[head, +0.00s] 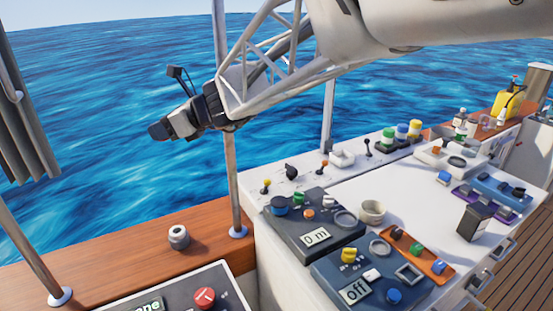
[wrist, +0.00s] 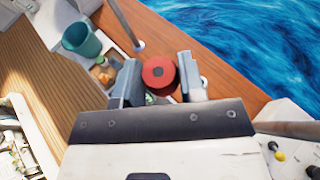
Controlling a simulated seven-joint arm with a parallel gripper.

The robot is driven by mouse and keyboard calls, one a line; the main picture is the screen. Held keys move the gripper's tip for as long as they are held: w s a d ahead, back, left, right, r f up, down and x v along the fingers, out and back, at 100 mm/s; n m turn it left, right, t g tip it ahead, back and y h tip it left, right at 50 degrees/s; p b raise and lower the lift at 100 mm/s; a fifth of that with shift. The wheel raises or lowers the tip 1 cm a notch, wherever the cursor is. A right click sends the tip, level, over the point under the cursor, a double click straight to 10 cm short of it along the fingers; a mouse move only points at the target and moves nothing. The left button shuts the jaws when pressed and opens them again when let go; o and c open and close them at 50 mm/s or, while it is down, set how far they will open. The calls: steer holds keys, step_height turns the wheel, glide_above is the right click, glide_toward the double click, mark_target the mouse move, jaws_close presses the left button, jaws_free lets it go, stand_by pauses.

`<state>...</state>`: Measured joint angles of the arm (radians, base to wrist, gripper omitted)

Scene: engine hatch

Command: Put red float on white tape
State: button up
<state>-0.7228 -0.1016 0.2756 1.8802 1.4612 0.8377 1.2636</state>
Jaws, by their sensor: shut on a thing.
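The red float (wrist: 158,72) shows in the wrist view as a round red piece with a dark centre, between my two fingers. My gripper (wrist: 159,82) is shut on it. In the head view my gripper (head: 160,131) is at the upper left, raised in front of the sea; I cannot make out the float there. A whitish roll with a dark centre, which looks like the white tape (head: 178,237), stands on the wooden ledge, below my gripper in the picture and apart from it. In the wrist view a small pale piece of it seems to show beside the right finger (wrist: 205,81).
Metal posts (head: 229,150) rise from the wooden ledge (head: 120,257) on both sides of the roll. A control panel with a red button (head: 204,297) lies in front. A white console (head: 425,205) with several knobs, a cream cup-like ring (head: 372,211) and dark panels fills the right.

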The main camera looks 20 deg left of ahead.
step_height(320, 180, down, 37)
steer(key=shift+f, duration=0.15)
steer(key=shift+a, duration=0.1)
glide_above(179, 231)
steer(key=shift+w+a+f, duration=0.1)
steer(key=shift+f, duration=0.65)
stand_by(0.5)
steer(key=shift+f, duration=1.75)
steer(key=shift+f, duration=0.15)
steer(key=o, duration=0.9)
